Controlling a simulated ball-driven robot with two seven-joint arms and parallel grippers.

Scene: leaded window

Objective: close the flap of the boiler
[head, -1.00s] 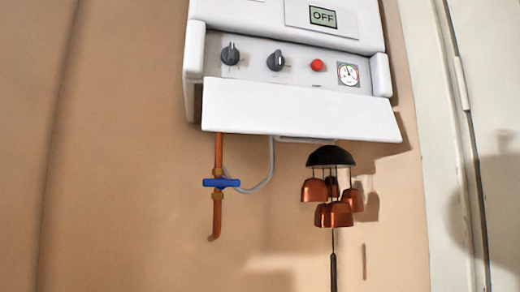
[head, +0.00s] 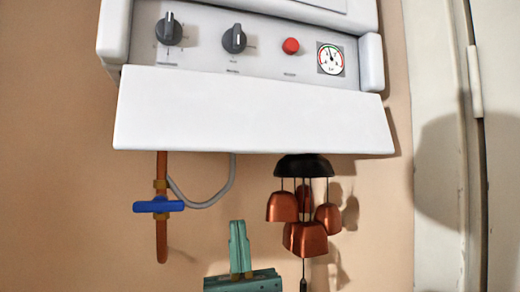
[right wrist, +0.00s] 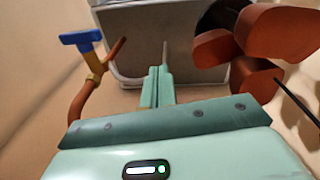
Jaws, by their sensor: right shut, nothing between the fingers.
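The white boiler (head: 140,30) hangs on the wall at the top of the head view. Its flap (head: 250,112) is open, swung down and sticking out below the control panel, so the knobs, red button and gauge show. My right gripper (head: 238,232) is shut and empty, pointing up below the flap and apart from it. In the right wrist view the gripper's fingers (right wrist: 157,82) point toward the grey underside of the boiler or its flap (right wrist: 150,35); which one I cannot tell. My left gripper is not in view.
A copper pipe with a blue valve handle (head: 158,205) hangs left of my right gripper. A wind chime with copper bells (head: 305,238) hangs close on its right. A pale door (head: 500,150) stands at the far right.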

